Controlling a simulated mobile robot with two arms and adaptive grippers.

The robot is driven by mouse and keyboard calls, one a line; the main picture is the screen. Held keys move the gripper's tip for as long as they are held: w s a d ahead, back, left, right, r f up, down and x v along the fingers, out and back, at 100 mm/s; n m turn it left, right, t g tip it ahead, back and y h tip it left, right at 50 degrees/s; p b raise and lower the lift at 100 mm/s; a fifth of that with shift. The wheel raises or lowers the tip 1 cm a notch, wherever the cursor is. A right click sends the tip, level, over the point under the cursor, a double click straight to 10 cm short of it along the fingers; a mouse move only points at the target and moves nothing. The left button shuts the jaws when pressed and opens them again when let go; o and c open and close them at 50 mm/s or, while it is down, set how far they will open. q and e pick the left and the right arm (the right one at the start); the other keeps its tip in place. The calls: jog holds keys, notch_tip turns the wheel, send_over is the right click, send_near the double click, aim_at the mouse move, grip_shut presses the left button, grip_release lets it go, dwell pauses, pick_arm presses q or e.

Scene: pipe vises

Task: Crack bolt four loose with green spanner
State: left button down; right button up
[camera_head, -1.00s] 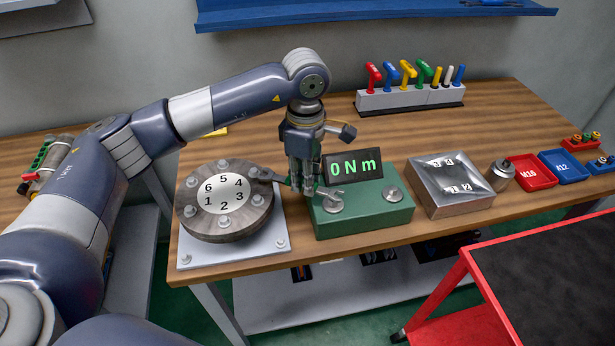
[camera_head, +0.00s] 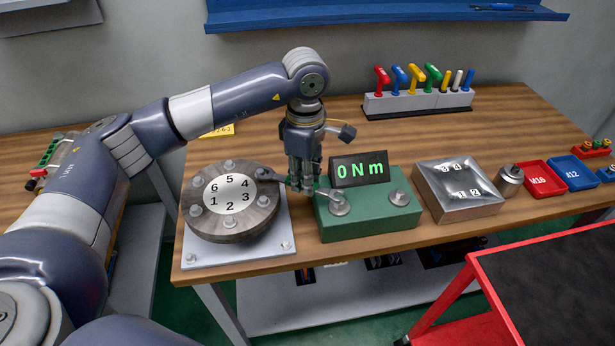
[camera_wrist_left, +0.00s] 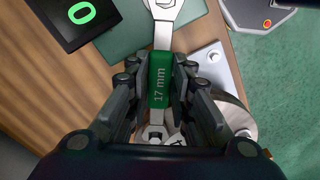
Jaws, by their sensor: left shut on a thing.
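My left gripper (camera_head: 303,185) is shut on the green spanner, whose green sleeve (camera_wrist_left: 160,82) reads "17 mm" in the left wrist view. The spanner lies about level across the gap between the round flange (camera_head: 232,228) and the green torque box (camera_head: 368,216). Its left end is at bolt four (camera_head: 261,172), beside the number 4 on the flange; I cannot tell whether it is seated around the bolt head. Its open end (camera_wrist_left: 163,8) sticks out over the green box. The display (camera_head: 360,169) reads 0 Nm. My right gripper is not in view.
The flange stands on a white plate (camera_head: 275,250) with other bolts around its rim. A metal box (camera_head: 452,190), red tray (camera_head: 540,180) and blue tray (camera_head: 567,172) are to the right. A tool rack (camera_head: 418,102) stands behind. A red cart (camera_head: 480,325) is front right.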

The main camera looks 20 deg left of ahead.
pick_arm(q)
jog(key=shift+a, duration=0.55)
dwell(0.4)
jog(key=shift+w+n+b, duration=0.3)
jog(key=shift+w+n, duration=0.25)
jog(key=shift+n, duration=0.05)
jog(key=shift+w+a+n, duration=0.1)
jog(key=shift+w+n, duration=0.4)
jog(key=shift+n, duration=0.1)
jog(key=shift+w+a+n, duration=0.1)
jog(key=shift+w+n, duration=0.4)
jog(key=shift+n, duration=0.1)
